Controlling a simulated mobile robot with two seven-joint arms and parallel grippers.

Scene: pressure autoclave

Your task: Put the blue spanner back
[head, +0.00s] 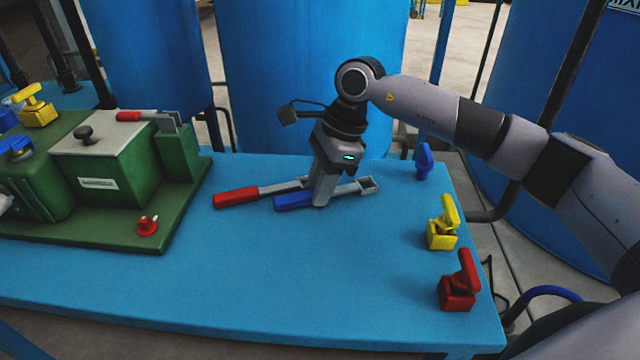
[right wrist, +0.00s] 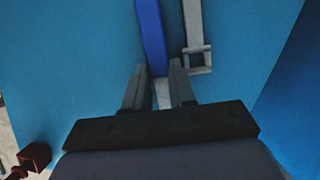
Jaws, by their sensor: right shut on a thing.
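The blue spanner (head: 294,201) has a blue handle, a grey shaft and a square open end, and lies at or just above the blue table top; I cannot tell if it touches. My right gripper (head: 321,200) points down and is shut on its grey shaft just past the handle. In the right wrist view the fingers (right wrist: 160,88) flank the shaft, with the blue handle (right wrist: 151,35) beyond them. A red-handled spanner (head: 237,197) lies beside it, its square end (right wrist: 197,58) showing in the right wrist view. My left gripper is not in view.
A green machine with a lidded box (head: 105,165) and a red-handled lever (head: 130,116) fills the table's left. Blue (head: 423,160), yellow (head: 441,230) and red (head: 458,285) valve-like pieces line the right edge. The table's front middle (head: 300,270) is clear. Blue drums stand behind.

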